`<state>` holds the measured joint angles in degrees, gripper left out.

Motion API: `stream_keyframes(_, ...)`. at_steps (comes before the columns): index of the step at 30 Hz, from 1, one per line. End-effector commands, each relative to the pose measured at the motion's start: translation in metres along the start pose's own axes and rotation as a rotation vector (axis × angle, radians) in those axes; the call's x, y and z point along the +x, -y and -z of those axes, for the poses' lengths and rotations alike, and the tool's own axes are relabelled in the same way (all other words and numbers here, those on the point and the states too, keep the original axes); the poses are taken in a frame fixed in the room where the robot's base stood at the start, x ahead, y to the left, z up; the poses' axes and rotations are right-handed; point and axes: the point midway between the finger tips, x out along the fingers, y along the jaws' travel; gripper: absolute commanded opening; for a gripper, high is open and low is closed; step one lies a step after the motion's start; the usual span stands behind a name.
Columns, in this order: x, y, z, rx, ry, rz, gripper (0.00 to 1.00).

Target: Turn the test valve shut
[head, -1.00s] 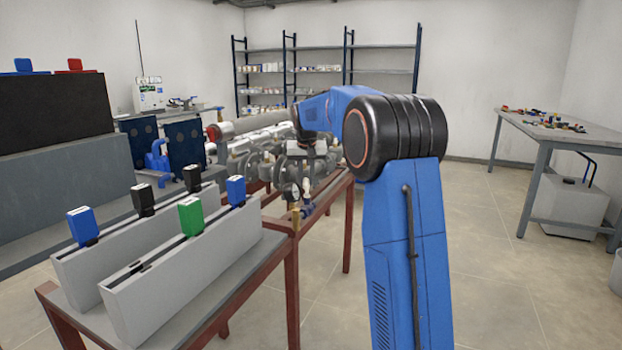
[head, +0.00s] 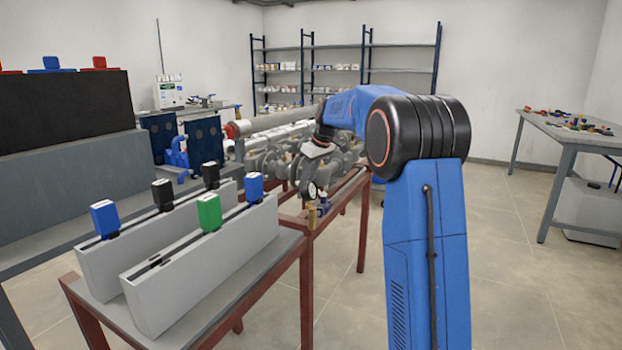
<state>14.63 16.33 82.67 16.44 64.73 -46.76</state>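A small brass valve fitting (head: 312,214) with a blue part (head: 324,207) beside it stands at the near end of the pipework, by the front edge of the red-brown frame. A small round gauge (head: 312,190) sits just above it. I take this fitting to be the test valve; its handle position is too small to tell. My gripper (head: 306,184) points down at the end of my blue arm, close above or beside the gauge and fitting. Its fingers are dark and merge with the pipework behind, so I cannot tell their opening or any contact.
Grey pipes and flanges (head: 275,160) crowd the space behind my gripper. Two grey racks with coloured blocks stand on a bench (head: 258,262) at the near left. A workbench (head: 565,140) stands at the right. The floor (head: 510,250) between is clear.

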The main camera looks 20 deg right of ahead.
Motion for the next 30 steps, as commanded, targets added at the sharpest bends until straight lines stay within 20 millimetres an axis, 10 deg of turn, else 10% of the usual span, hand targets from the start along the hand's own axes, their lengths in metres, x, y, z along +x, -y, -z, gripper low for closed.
stream_keyframes(28,0.0,0.015,-0.002,-0.189,0.003,0.081,0.0)
stream_keyframes(30,0.0,0.015,-0.002,-0.188,0.003,0.081,0.31)
